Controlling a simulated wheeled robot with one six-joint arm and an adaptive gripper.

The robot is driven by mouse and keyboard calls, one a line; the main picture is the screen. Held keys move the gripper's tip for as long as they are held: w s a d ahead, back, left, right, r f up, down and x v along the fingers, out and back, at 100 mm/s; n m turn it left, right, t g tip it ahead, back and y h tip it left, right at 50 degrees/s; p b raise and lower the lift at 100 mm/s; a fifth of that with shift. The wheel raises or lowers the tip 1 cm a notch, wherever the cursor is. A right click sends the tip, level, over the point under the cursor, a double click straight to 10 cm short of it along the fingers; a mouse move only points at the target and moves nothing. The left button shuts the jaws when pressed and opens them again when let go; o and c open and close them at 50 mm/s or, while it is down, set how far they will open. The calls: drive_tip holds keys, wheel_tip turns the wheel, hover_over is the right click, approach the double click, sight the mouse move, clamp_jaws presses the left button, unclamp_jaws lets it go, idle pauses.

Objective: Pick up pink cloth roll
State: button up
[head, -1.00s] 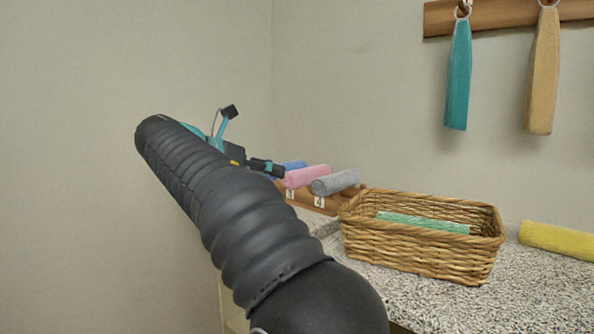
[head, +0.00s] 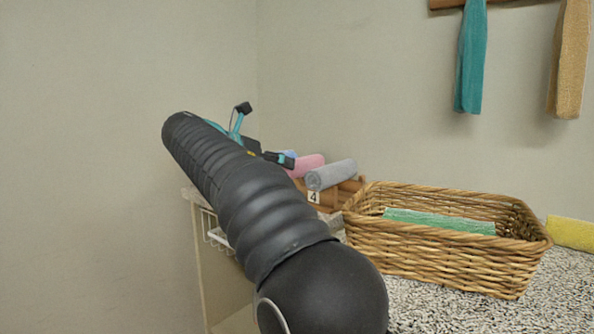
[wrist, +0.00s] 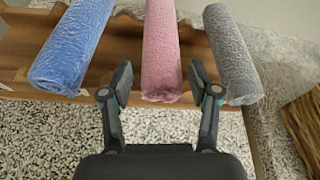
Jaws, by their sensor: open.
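The pink cloth roll (wrist: 161,50) lies in the middle of the wrist view, between a blue roll and a grey roll. Its near end sits between the tips of my gripper (wrist: 161,85), which is open, with one finger on each side. In the head view the pink roll (head: 306,165) shows just past my gripper (head: 262,135), partly hidden by a finger and by the grey roll.
The blue roll (wrist: 74,45) is close on the left and the grey roll (wrist: 232,55) close on the right, on a wooden rack (wrist: 22,50). A wicker basket (head: 430,255) with a green cloth (head: 440,221) stands on the speckled counter. A yellow roll (head: 572,232) lies at right.

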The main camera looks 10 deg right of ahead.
sight(298, 166)
drive_tip(key=shift+b+x, duration=0.7)
drive_tip(key=shift+x, duration=2)
drive_tip(key=shift+r, duration=0.15)
drive_tip(key=c, duration=0.8)
